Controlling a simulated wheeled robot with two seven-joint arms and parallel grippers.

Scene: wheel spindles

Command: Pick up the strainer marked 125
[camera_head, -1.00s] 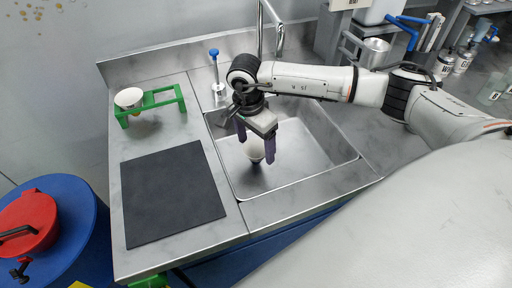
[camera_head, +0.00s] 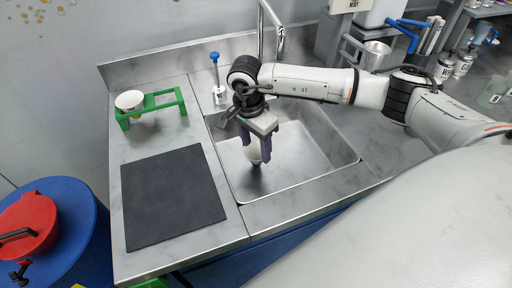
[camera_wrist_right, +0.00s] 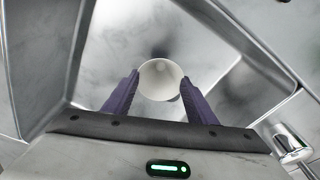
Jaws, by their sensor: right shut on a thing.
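My right gripper (camera_head: 255,148) hangs over the steel sink (camera_head: 305,180) with its purple fingers pointing down. It is shut on a white round cup-like piece (camera_head: 253,154), possibly the strainer; no 125 mark can be read on it. In the right wrist view the same white piece (camera_wrist_right: 160,78) shows a round rim between the two fingers. Its lower end is in or just above the basin; I cannot tell whether it touches the bottom. Another white cup or funnel (camera_head: 129,100) sits in a green stand (camera_head: 165,105) on the left counter. My left gripper is out of view.
A black mat (camera_head: 172,195) lies on the counter left of the sink. The faucet (camera_head: 262,30) and a blue-topped fitting (camera_head: 216,75) stand behind the basin. A blue drum with a red lid (camera_head: 28,222) is at far left.

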